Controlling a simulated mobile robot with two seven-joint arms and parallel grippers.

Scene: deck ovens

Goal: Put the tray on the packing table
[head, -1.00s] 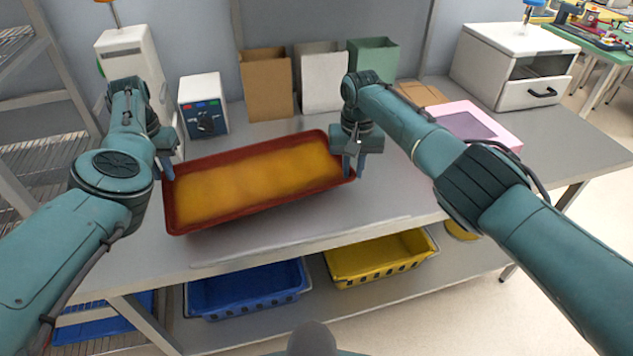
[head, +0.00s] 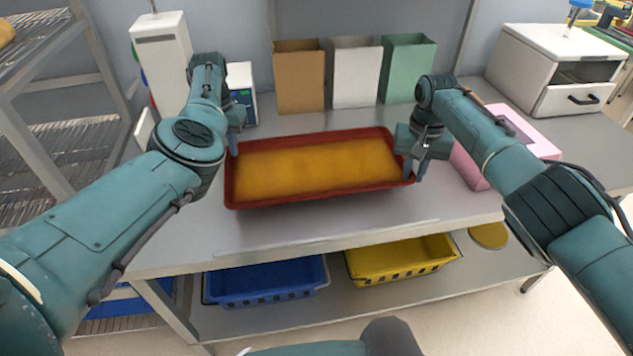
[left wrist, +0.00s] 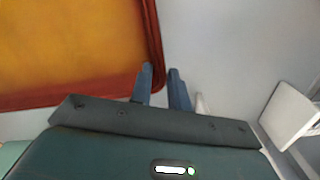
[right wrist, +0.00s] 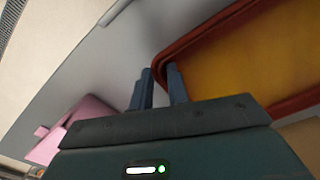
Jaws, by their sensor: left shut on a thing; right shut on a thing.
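The tray (head: 300,204) is a long dark-red pan filled with something yellow-orange. It lies level over the grey packing table (head: 190,225), near its front. Whether it touches the top or hangs just above it, I cannot tell. My left gripper (head: 233,146) is shut on the tray's left end; in the left wrist view, its fingers (left wrist: 161,82) straddle the rim (left wrist: 152,40). My right gripper (head: 414,168) is shut on the right end; in the right wrist view, its fingers (right wrist: 161,85) are at the rim (right wrist: 200,35) by a corner.
Brown (head: 299,80), white (head: 356,75) and green (head: 407,70) bags stand behind the tray. A pink box (head: 475,165) is close to my right gripper. A white cabinet (head: 550,60) stands at the back right. Blue (head: 265,285) and yellow (head: 400,262) crates sit on the lower shelf.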

